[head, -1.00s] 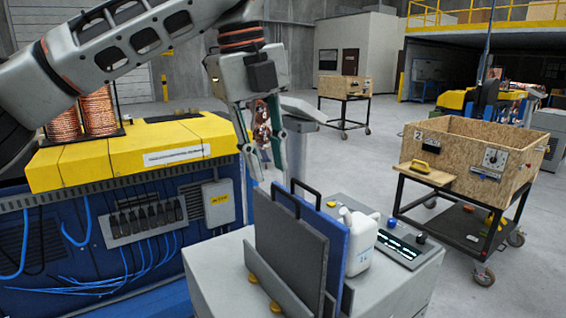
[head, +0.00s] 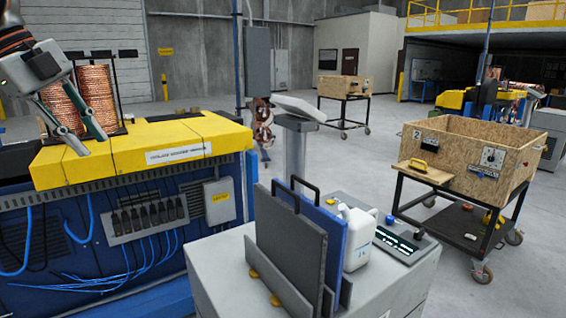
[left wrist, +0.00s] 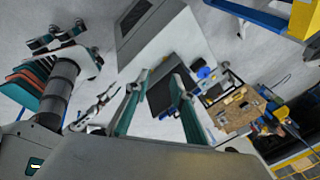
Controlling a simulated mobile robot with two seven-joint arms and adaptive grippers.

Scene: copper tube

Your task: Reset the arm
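My left gripper (head: 94,144) is at the upper left of the head view, in front of the copper coils and over the yellow-topped machine. In the left wrist view the fingers of my left gripper (left wrist: 156,86) stand apart with nothing held between them. A copper tube piece (head: 264,125) hangs at the grey post behind the cabinet, well to the right of the gripper. My right gripper does not show clearly in either view.
The blue and yellow machine (head: 125,150) with copper coils (head: 97,95) fills the left. A grey cabinet (head: 215,262) bears dark and blue panels, a white jug (head: 358,238) and a control box. A wooden crate (head: 455,150) sits on a cart at right. Floor between is clear.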

